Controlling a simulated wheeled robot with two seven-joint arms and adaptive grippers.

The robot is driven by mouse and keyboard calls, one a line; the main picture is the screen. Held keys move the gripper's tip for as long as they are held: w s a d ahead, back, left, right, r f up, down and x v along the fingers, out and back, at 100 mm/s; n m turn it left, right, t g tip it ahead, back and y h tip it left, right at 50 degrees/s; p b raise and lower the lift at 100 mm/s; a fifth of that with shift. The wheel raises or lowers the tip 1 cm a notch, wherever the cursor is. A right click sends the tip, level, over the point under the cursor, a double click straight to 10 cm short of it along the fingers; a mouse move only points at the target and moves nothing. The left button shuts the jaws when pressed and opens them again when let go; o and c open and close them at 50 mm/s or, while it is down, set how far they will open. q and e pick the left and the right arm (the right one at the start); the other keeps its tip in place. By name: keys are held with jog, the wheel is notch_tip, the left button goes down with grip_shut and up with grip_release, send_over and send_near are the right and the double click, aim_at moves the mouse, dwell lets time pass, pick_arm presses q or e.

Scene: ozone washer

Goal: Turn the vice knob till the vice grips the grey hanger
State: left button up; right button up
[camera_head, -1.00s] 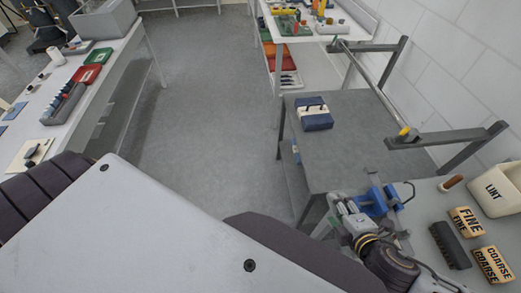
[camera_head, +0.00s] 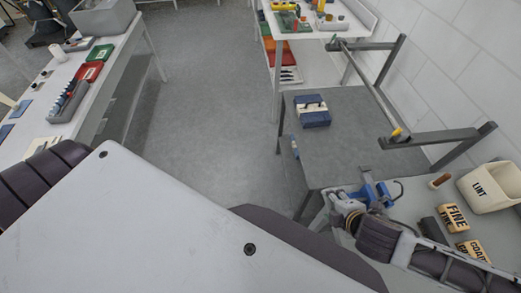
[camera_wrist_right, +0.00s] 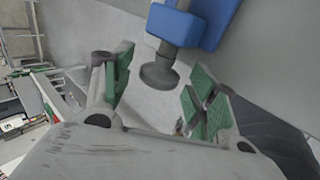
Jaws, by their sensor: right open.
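The blue vice (camera_head: 377,194) sits at the near edge of the grey bench on the right; part of it shows at the top of the right wrist view (camera_wrist_right: 190,25). Its dark grey round knob (camera_wrist_right: 160,72) hangs from the blue body in the wrist view. My right gripper (camera_wrist_right: 160,92) is open, with green-padded fingers on either side of the knob and gaps visible. In the head view my right gripper (camera_head: 340,205) is beside the vice, partly hidden by its wrist. A thin grey upright piece (camera_head: 368,178) shows at the vice; I cannot tell if it is the hanger or whether it is gripped. My left gripper is out of view.
A blue-and-white box (camera_head: 312,112) is on the grey table (camera_head: 350,145). A grey rail frame (camera_head: 430,138) stands above its right side.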

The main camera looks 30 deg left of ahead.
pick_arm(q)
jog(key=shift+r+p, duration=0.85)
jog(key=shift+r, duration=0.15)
pick_arm(e)
jog(key=shift+w+a+r+g+h, duration=0.1)
jog(key=shift+w+r+g+h, duration=0.05)
jog(key=shift+g+h, duration=0.4)
pick_arm(q)
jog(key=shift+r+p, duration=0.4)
jog(key=shift+p, duration=0.05)
pick_arm(e)
jog(key=shift+g+h, duration=0.35)
jog(key=shift+g, duration=0.3)
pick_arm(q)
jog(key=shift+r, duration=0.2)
pick_arm(e)
jog(key=shift+w+a+g+h, duration=0.15)
jog(key=shift+g+h, duration=0.25)
jog(key=shift+g, duration=0.2)
jog(key=shift+w+r+g+h, duration=0.1)
jog(key=shift+w+g+h, duration=0.05)
jog(key=shift+g+h, duration=0.75)
